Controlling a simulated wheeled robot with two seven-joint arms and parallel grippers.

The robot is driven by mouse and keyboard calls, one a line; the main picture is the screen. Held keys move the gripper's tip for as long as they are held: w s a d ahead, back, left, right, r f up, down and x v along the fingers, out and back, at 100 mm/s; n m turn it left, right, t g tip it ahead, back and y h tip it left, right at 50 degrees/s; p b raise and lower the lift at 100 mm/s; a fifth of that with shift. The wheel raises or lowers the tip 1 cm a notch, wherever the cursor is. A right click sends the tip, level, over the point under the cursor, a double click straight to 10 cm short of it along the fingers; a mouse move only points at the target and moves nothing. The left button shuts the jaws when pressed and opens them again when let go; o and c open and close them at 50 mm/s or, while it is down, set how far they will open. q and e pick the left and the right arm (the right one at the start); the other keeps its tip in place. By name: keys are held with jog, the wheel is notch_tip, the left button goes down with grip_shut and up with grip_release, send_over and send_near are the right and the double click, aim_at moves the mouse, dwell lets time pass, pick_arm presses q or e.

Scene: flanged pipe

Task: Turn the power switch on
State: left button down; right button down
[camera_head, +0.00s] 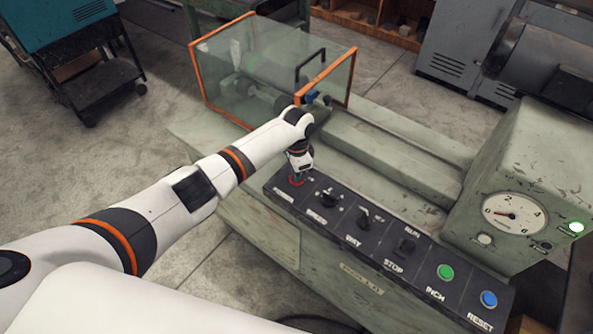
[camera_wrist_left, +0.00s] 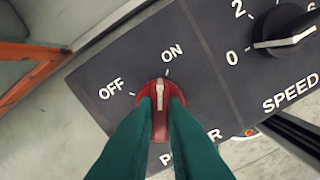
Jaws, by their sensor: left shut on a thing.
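The power switch (camera_wrist_left: 160,106) is a red round knob with a white pointer line, on the dark control panel (camera_wrist_left: 212,75). In the left wrist view its pointer aims nearly straight up, close to the ON mark and slightly to its left, well away from OFF. My left gripper (camera_wrist_left: 160,110) has its two green fingers shut on the knob, one on each side. In the head view the left gripper (camera_head: 297,175) comes down over the red switch at the panel's left end and hides most of it. My right gripper is not in view.
Right of the switch, the SPEED knob (camera_head: 328,197), another knob (camera_head: 364,217) and the green INCH button (camera_head: 445,272) stand up from the panel. A glass guard with orange edges (camera_head: 197,75) stands behind the arm. A green lamp (camera_head: 576,227) glows beside the gauge (camera_head: 514,213).

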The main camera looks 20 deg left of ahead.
pick_arm(q)
jog(key=shift+m, duration=1.3)
jog(key=shift+r, duration=0.1)
jog(key=c, duration=1.5)
grip_release()
notch_tip(320, 180, up, 12)
jog(key=shift+b, duration=1)
